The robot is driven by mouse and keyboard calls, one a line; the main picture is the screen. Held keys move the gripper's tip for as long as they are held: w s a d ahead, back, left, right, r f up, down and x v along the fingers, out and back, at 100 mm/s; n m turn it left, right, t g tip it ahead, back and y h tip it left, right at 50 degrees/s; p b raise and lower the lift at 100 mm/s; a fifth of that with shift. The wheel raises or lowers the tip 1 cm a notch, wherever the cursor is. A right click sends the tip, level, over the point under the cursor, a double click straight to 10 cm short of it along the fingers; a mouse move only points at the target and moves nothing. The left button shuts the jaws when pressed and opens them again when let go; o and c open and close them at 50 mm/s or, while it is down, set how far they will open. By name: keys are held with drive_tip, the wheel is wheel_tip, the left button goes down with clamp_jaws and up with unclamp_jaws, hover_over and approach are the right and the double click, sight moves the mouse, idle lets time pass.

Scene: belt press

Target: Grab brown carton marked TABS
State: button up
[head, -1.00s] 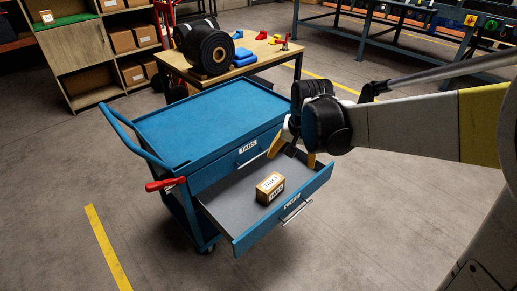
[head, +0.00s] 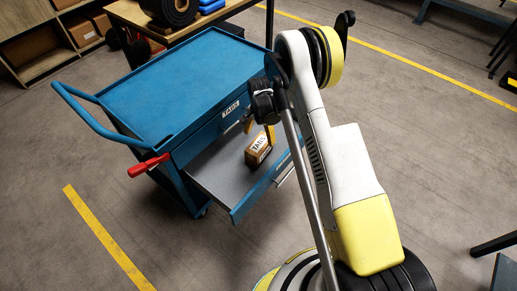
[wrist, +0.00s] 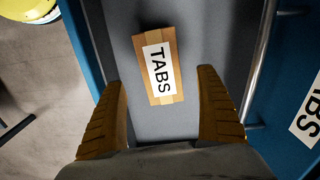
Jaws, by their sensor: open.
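The brown carton (head: 259,149) with a white TABS label lies in the open lower drawer of the blue cart. In the wrist view the carton (wrist: 169,95) lies slightly tilted on the grey drawer floor, ahead of and between the fingers. My gripper (wrist: 163,100) is open, one orange-brown finger on each side, with nothing between the pads near their base. In the head view my gripper (head: 259,129) hangs over the drawer close to the carton, partly hidden by my arm. The fingers do not appear to touch the carton.
The blue cart (head: 182,84) has an empty top and a closed upper drawer labelled TABS (head: 231,109). A wooden table (head: 140,18) stands behind.

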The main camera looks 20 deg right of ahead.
sight(259, 148)
wheel_tip(259, 148, down, 9)
drive_tip(key=b, duration=0.4)
drive_tip(key=shift+a, duration=0.1)
drive_tip(key=shift+r, duration=0.1)
drive_tip(key=c, duration=1.5)
